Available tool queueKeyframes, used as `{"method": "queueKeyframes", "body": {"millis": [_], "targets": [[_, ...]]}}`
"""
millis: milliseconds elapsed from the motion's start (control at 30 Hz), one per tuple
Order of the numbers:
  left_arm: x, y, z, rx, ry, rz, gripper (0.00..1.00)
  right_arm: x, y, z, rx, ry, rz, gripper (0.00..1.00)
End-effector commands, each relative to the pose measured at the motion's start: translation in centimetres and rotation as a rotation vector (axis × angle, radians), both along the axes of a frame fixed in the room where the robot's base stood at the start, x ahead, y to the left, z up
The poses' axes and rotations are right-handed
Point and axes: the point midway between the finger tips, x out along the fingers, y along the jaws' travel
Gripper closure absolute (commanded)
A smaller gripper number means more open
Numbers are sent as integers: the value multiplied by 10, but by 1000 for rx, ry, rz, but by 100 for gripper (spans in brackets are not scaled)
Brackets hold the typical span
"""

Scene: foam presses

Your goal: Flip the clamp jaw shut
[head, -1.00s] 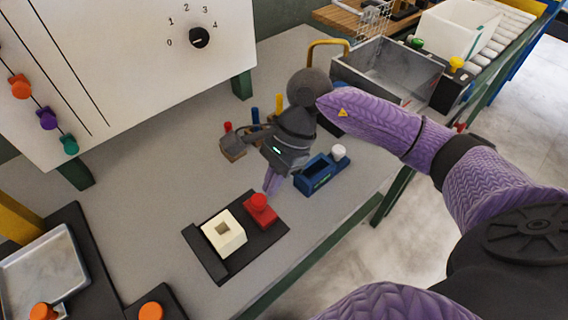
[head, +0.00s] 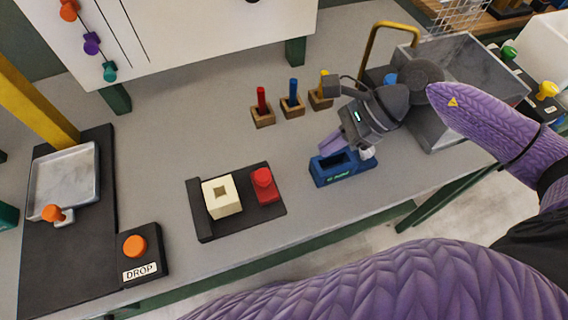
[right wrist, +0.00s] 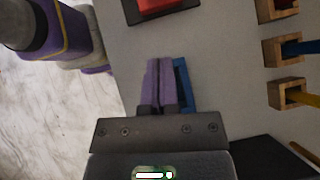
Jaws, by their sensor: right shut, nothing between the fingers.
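A black base plate (head: 208,232) on the grey table carries a cream block with a square hole (head: 221,197) and, at its right, a red block with a round red knob (head: 263,178). I cannot tell for sure which part is the clamp jaw. To the right is a blue fixture (head: 343,172) with a dark slot and a white knob (head: 368,152). My right gripper (head: 332,142) is shut and empty, just above or at the blue fixture. In the right wrist view its purple fingers (right wrist: 158,85) are together and partly cover the blue fixture (right wrist: 184,84). My left gripper is out of view.
Wooden holders with red, blue and yellow pegs (head: 291,106) stand behind. A grey metal bin (head: 465,65) is at the right back. At the left are a tray (head: 62,185) and an orange button marked DROP (head: 135,246).

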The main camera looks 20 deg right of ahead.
Motion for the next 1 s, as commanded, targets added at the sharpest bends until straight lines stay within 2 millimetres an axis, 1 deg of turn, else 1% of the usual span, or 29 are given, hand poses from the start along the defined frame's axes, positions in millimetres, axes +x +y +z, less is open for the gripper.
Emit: {"method": "queueKeyframes", "body": {"millis": [33, 100, 233, 300, 400, 533, 667, 933, 1000], "targets": [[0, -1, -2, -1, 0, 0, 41, 1, 8, -9, 4, 1, 1, 100], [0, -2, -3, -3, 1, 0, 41, 2, 18, -21, 4, 2, 1, 100], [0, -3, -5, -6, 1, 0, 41, 4, 37, -42, 4, 2, 1, 100], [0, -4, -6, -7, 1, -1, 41, 6, 48, -50, 4, 2, 2, 100], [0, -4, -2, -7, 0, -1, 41, 8, 64, -49, 3, -2, 3, 100], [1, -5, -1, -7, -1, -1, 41, 9, 77, -51, 1, 0, 1, 100], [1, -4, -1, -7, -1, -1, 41, 10, 82, -53, -1, 0, 0, 100], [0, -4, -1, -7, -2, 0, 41, 10, 82, -53, -1, 1, 1, 100], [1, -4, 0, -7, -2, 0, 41, 10, 88, -52, 1, 1, 2, 100]]}}
